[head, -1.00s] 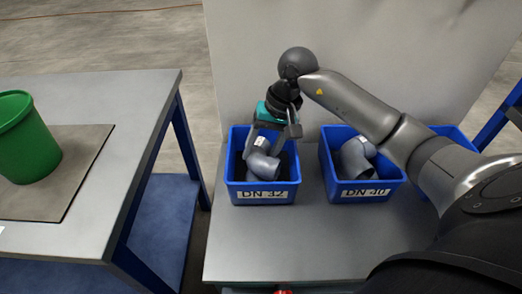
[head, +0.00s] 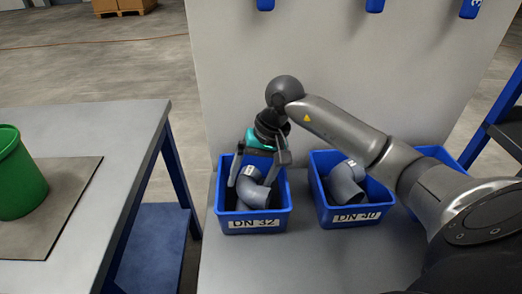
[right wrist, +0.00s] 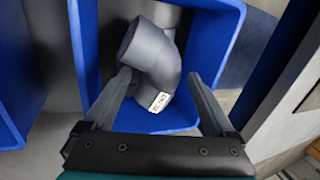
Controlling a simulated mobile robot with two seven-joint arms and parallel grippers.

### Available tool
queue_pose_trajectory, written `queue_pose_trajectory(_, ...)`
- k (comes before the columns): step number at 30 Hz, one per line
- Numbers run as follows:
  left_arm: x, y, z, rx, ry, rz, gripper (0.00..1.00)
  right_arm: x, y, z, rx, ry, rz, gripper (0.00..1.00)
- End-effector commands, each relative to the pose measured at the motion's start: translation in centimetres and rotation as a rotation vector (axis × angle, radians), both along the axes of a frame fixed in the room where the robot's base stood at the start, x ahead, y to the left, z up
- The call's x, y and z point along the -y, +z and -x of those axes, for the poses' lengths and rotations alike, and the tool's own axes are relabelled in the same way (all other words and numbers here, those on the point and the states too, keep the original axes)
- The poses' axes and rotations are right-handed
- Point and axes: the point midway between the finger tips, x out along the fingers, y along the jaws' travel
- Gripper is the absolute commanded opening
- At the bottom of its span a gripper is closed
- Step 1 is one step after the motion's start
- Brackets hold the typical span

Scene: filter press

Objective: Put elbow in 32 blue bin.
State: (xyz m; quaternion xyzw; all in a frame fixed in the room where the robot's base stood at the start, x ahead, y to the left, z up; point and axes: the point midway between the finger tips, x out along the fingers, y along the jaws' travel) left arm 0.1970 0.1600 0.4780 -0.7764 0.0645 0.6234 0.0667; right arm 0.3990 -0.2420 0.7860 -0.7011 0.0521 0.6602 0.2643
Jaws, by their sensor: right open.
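A grey pipe elbow (head: 252,192) with a small white label lies inside the blue bin marked DN 32 (head: 252,214). In the right wrist view the elbow (right wrist: 150,62) lies on the bin's floor area, and the blue walls (right wrist: 216,60) rise around it. My right gripper (head: 253,180) points down into this bin. Its fingers are open, one on each side of the elbow, with visible gaps in the right wrist view (right wrist: 159,80). My left gripper is not in view.
A DN 40 blue bin (head: 350,209) with grey fittings stands to the right, and another blue bin (head: 440,154) is partly hidden behind my arm. A green bucket (head: 18,178) stands on a table at the left. A pale panel (head: 330,80) rises behind the bins.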

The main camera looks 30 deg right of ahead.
Motion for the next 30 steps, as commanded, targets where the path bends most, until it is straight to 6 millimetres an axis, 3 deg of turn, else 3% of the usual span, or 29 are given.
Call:
queue_pose_trajectory(18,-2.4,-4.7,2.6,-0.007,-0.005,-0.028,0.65,2.7,9.4,1.1,0.003,-0.001,0.004,0.9)
queue_pose_trajectory(30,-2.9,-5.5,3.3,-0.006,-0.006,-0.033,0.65,3.2,11.0,1.4,0.001,-0.001,0.002,0.9)
